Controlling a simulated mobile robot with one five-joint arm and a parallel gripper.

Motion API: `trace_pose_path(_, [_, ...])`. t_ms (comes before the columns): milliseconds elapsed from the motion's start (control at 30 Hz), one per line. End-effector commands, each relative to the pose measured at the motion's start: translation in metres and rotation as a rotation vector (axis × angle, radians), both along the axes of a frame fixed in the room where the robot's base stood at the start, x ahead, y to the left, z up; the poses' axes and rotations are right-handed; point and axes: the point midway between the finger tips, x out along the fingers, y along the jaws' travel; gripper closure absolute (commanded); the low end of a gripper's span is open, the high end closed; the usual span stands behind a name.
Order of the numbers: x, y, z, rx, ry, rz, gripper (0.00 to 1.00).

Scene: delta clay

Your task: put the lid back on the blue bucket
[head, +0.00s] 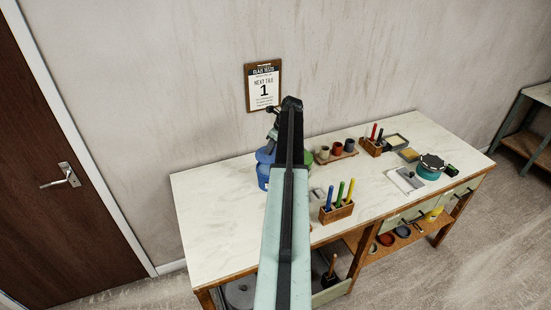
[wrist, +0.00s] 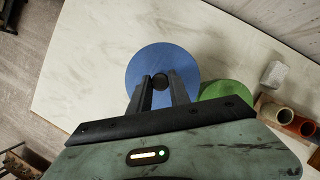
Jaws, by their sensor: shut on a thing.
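My gripper (wrist: 161,84) is shut on the dark round knob of the blue lid (wrist: 146,64). The lid is a flat blue disc, seen from above in the wrist view and partly covered by my fingers. In the head view the blue bucket (head: 263,178) stands near the back left of the worktop, partly hidden by my arm. The lid is at the bucket's top there, below my gripper (head: 271,146). I cannot tell whether the lid rests on the rim or is slightly above it. The wrist view does not show the bucket's walls.
A green container (head: 308,157) stands close right of the blue bucket. A wooden holder with coloured tools (head: 337,212) and a rack of small pots (head: 336,155) are further right. The worktop (head: 215,220) is clear to the left. The wall is close behind.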

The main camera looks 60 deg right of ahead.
Motion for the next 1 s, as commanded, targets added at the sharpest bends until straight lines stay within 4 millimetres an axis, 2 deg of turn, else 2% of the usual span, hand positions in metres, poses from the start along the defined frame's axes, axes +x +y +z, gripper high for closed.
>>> trace_pose_path(67, [0.005, -0.007, 0.006, 0.0, 0.0, 0.001, 1.0])
trace_pose_path(367, [0.0, -0.009, -0.002, 0.0, 0.0, -0.008, 1.0])
trace_pose_path(800, [-0.003, -0.012, -0.048, 0.001, 0.0, -0.012, 1.0])
trace_pose_path(1000, [-0.003, -0.012, -0.061, 0.001, 0.0, -0.012, 1.0])
